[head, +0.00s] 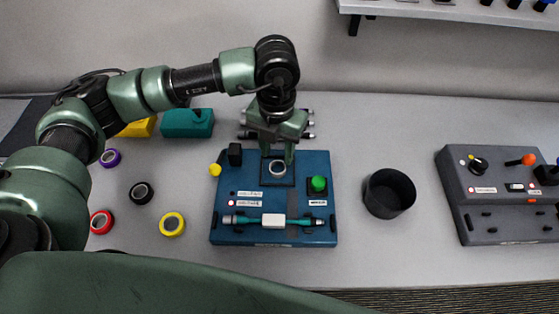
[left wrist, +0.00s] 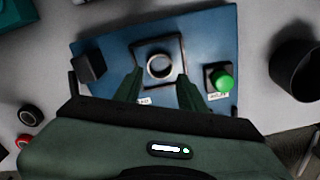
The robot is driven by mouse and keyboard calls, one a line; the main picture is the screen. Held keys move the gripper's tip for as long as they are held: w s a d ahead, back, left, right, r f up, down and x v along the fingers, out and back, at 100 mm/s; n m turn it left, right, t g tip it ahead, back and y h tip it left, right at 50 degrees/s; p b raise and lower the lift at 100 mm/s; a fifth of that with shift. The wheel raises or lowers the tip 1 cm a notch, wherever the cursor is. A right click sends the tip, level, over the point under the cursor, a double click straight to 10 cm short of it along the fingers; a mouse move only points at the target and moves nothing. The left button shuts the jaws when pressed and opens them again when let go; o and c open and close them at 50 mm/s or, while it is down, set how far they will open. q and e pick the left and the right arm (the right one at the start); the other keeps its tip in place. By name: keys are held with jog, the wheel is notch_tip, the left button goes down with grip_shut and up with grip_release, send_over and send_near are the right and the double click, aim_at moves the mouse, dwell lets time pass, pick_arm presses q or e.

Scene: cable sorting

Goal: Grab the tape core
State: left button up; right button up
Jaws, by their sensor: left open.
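The tape core (head: 278,168) is a small pale ring in a dark square recess on the blue station (head: 290,238). In the left wrist view the tape core (left wrist: 160,67) lies between and just beyond my fingertips. My left gripper (head: 277,160) is above it, pointing down, with its fingers apart and nothing between them. The left wrist view shows both green fingers of the gripper (left wrist: 160,84), one on each side of the ring's line. I cannot tell the exact height above the ring. My right gripper is not in view.
The blue station carries a green button (head: 318,184), a black block (head: 235,154) and a teal cable with a white block (head: 273,221). A black cup (head: 389,194) stands to the right, a grey panel (head: 490,200) farther right. Tape rolls (head: 172,224) lie on the left.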

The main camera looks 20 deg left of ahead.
aim_at(278, 171)
pick_arm(q)
jog(key=shift+s+f+p, duration=0.15)
jog(key=shift+f+p, duration=0.15)
jog(key=shift+f, duration=0.1)
notch_tip(278, 171, down, 4)
jog(key=shift+r+p, duration=0.1)
jog(key=shift+p, duration=0.65)
jog(key=shift+w+f, duration=0.2)
jog(key=shift+f, duration=0.2)
grip_shut()
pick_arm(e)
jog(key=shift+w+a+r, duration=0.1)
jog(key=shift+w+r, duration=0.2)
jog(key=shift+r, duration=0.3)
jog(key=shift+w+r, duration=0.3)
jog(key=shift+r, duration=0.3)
pick_arm(q)
jog(key=shift+r, duration=0.1)
